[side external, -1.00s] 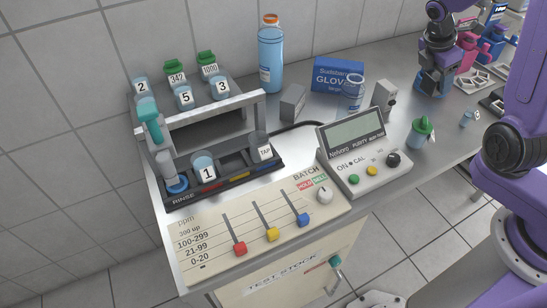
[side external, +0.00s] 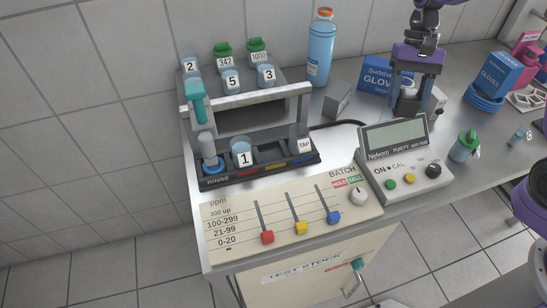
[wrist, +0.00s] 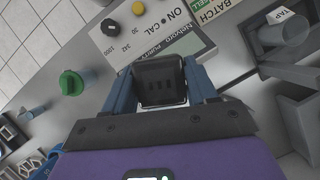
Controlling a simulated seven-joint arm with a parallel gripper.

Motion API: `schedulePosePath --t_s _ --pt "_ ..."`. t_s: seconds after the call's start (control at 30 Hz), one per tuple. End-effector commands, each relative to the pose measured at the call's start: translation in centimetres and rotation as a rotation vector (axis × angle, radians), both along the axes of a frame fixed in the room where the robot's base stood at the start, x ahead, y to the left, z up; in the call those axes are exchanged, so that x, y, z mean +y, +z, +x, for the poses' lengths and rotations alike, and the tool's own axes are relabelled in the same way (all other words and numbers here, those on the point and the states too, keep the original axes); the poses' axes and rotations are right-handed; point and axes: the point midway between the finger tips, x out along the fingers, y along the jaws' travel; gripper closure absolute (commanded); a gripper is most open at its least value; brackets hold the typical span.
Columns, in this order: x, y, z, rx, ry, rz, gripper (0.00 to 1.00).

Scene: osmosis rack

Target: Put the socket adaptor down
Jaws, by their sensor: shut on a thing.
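My gripper (side external: 413,72) is above the bench at the back, behind the purity meter. Its blue fingers (wrist: 160,72) are shut on the socket adaptor, a dark grey square block with small slots in its face. The adaptor (wrist: 160,85) fills the gap between the fingers in the wrist view. In the side view the adaptor (side external: 408,104) hangs below the fingers. I cannot tell whether its underside touches the bench.
The purity meter (side external: 398,140) stands in front, with a green-capped bottle (side external: 464,146) to its right. A glove box (side external: 376,74) and a grey block (side external: 337,99) stand to the left. The rack (side external: 250,95) with numbered cups is further left.

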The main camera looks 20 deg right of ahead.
Motion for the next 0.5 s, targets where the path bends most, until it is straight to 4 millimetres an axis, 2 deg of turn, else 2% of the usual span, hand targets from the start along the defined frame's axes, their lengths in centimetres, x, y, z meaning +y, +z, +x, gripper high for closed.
schedulePosePath --t_s 0.03,0.5 --pt "1.2 0.1 -0.2 0.000 -0.082 0.001 0.80" --pt "11.9 1.3 -2.4 0.000 -0.914 0.001 0.80"
